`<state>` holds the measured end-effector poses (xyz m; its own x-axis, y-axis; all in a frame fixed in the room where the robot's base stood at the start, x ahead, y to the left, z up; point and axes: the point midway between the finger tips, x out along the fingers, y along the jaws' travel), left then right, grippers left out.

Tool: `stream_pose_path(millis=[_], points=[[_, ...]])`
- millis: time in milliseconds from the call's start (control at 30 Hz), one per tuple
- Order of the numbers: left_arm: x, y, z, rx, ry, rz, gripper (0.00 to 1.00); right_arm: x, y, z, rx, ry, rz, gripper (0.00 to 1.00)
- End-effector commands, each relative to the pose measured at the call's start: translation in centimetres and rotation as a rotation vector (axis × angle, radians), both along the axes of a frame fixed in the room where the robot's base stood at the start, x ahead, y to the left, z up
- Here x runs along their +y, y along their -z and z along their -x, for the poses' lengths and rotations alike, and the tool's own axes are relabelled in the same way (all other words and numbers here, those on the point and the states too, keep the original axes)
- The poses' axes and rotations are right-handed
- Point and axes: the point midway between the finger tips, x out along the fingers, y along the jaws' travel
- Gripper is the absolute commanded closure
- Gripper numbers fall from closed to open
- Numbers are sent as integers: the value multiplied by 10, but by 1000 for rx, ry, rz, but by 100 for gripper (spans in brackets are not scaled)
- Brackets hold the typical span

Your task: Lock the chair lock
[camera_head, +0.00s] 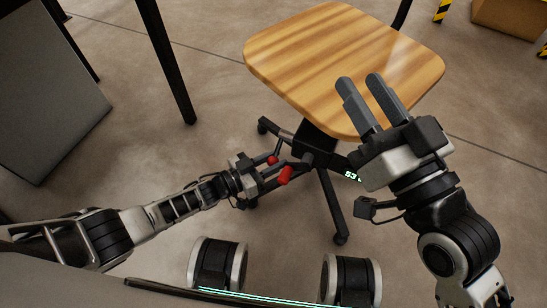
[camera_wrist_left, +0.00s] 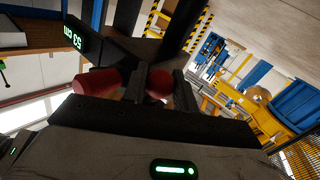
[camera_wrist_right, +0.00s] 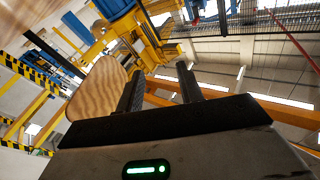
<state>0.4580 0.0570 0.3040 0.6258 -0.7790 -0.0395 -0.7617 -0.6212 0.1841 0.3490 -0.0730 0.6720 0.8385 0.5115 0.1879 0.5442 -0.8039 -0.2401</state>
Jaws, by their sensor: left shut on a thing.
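The chair has a striped wooden seat (camera_head: 335,60) on a dark column and a black star base. Two red lever knobs stick out under the seat, a nearer one (camera_head: 286,175) and a smaller-looking one (camera_head: 272,160). My left gripper (camera_head: 275,172) is at these levers, low beside the column. In the left wrist view one red knob (camera_wrist_left: 159,84) shows between the fingers, which are shut on that lever; the other red knob (camera_wrist_left: 96,81) lies outside them. My right gripper (camera_head: 360,88) is open and empty, its fingers over the seat's near right part in the head view.
A lit display (camera_head: 352,176) reading about 53 cm is by the chair column. A dark table leg (camera_head: 168,65) and a grey panel (camera_head: 45,95) stand at the left. A cardboard box (camera_head: 512,18) is at the far right.

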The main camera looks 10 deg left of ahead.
Motion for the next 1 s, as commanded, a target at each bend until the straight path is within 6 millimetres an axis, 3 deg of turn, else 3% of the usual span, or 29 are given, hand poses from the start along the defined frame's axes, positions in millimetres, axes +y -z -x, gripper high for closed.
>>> stream_pose_path(millis=[33, 200, 500, 533, 867, 1000], points=[[0, -7, 1, 22, 0, -8, 100, 1, 3, 3, 81, -7, -23, 63], [1, -7, 3, 67, 0, -24, 100, 5, 25, 13, 249, -33, -67, 63], [1, -5, 3, 70, -1, -25, 100, 5, 28, 13, 263, -37, -70, 63], [1, -5, 3, 70, -1, -25, 64, 5, 28, 13, 263, -37, -70, 63], [3, -5, 5, 72, -2, -26, 64, 5, 27, 14, 262, -37, -69, 63], [15, -8, 14, 73, -2, -27, 64, 7, 23, 15, 285, -47, -73, 63]])
